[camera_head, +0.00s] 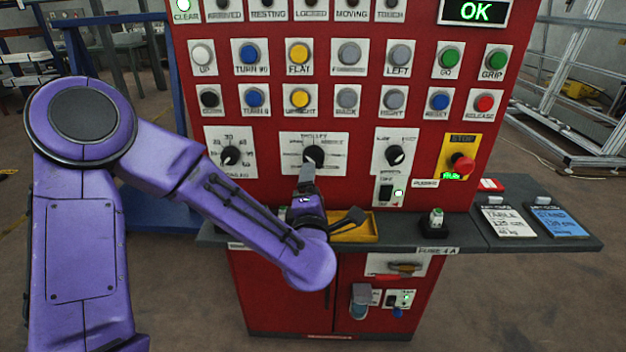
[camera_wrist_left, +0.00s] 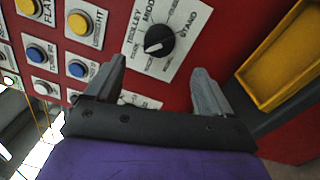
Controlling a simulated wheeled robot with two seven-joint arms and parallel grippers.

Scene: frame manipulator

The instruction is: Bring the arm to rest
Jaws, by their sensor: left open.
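My left arm, in purple, reaches in from the left in the head view to the red control panel (camera_head: 360,123). My left gripper (camera_head: 308,178) is in front of the panel, just below the middle black knob (camera_head: 314,155). In the left wrist view the gripper (camera_wrist_left: 161,80) has its two grey fingers spread wide, with nothing between them. The knob (camera_wrist_left: 158,40) shows beyond the fingertips on a white plate with words such as TROLLEY and STAND. Any contact between fingers and panel cannot be told. My right gripper is in neither view.
A shelf (camera_head: 460,236) juts out below the panel, with a yellow tray (camera_head: 366,234) behind my wrist and a small fuse holder (camera_head: 436,222) to its right. A red stop button (camera_head: 462,163) sits at right. Two cards lie on the right shelf end. The display (camera_head: 475,11) reads OK.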

